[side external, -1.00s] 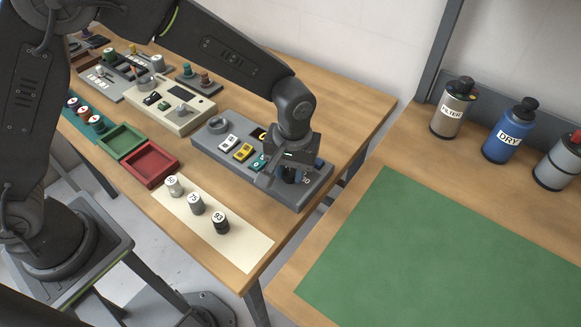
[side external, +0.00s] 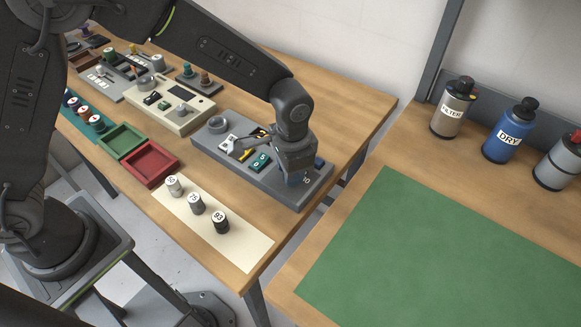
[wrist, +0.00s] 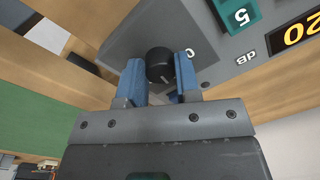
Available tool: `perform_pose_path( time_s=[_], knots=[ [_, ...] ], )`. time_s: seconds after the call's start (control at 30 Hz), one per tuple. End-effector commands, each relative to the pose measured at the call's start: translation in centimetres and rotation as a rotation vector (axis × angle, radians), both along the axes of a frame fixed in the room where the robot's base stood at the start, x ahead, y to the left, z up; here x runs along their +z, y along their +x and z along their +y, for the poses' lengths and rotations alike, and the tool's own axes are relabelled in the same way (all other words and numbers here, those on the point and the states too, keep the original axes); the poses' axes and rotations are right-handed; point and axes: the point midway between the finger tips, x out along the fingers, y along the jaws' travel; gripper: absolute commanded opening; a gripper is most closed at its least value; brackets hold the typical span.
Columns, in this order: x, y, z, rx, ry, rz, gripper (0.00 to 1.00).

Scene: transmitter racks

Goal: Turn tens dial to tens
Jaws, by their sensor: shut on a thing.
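The dark round dial (wrist: 159,66) is at the end of the grey console (side external: 250,172), with a light pointer line on its face. In the wrist view it sits between the blue fingers of my gripper (wrist: 160,78), which is shut on it. In the side view my gripper (side external: 297,179) comes down over the console's right end and hides the dial.
The console also carries a green "5" block (wrist: 237,14) and an orange "20" display (wrist: 298,31). Red (side external: 151,182) and green trays lie left. Three numbered cylinders stand on a cream strip (side external: 245,249) in front. A green mat (side external: 440,260) lies right.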

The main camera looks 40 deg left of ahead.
Motion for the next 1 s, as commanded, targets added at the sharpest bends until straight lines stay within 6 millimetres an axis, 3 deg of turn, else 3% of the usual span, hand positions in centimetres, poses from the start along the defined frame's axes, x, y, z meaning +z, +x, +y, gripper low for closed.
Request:
perform_pose_path(
  time_s=[0.4, 0.9, 0.93, 1.0],
  knots=[
    [0.07, 0.09, -0.03, -0.167, -0.002, -0.004, 0.07],
    [0.07, 0.10, -0.05, -0.184, -0.002, -0.005, 0.07],
    [0.07, 0.10, -0.05, -0.184, -0.002, -0.005, 0.31],
    [0.06, 0.09, -0.04, -0.184, -0.002, -0.003, 0.38]
  ],
)
